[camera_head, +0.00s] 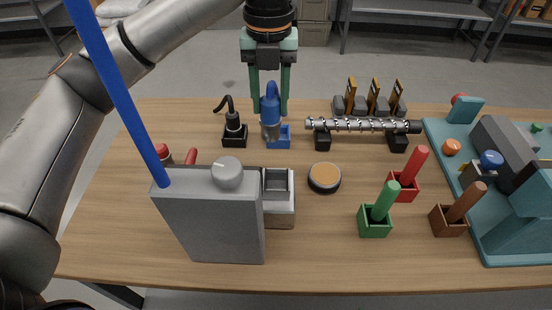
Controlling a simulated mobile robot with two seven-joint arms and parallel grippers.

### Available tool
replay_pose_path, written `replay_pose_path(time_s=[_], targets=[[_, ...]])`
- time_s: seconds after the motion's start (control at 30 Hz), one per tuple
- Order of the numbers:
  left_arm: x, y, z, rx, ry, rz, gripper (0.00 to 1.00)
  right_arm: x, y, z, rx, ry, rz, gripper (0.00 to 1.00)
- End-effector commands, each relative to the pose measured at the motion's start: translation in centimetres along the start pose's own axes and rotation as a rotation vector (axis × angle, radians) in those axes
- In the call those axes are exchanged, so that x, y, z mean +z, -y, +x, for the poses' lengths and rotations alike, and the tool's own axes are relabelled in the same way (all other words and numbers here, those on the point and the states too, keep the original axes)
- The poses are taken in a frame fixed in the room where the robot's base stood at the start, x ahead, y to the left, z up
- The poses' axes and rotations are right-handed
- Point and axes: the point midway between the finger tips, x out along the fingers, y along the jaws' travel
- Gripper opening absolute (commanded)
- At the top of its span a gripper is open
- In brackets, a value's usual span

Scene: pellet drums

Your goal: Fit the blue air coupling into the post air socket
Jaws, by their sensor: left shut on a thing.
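The blue air coupling (270,102) has a blue upper body and a grey lower end. It stands upright at the back middle of the table, at the blue holder (284,139); I cannot tell whether its lower end is still inside the holder. My left gripper (271,112) comes down from above with a green finger on each side of the coupling and is shut on it. I cannot make out the post air socket for certain. A grey upright box (215,222) with a round knob stands at the front left, with a long blue rod beside it. My right gripper is not in view.
A black holder (234,138) with a dark plug stands left of the coupling. A metal screw (360,125) lies on black supports to the right. Green, red and brown handles stand in boxes at front right. A teal machine (520,205) fills the right edge.

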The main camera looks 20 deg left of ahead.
Motion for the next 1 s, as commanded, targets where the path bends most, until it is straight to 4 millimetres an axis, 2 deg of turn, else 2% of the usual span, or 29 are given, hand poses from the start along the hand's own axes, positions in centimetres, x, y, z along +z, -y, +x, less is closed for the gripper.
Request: replay_pose_path(time_s=[0.1,0.3,0.53,0.77,1.0], targets=[[-2.2,0.4,2.4,0.001,-0.005,0.004,0.00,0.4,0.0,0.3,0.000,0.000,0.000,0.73],[-4.3,0.9,4.8,0.000,-0.001,0.001,0.00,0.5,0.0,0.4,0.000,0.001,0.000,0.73],[-5.3,1.2,6.0,0.000,0.000,0.000,0.00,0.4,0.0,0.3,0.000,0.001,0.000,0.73],[-5.7,1.2,9.1,0.001,-0.002,0.000,0.00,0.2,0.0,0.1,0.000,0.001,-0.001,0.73],[-5.6,1.2,9.3,-0.001,0.001,0.000,0.00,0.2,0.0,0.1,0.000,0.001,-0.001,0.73]])
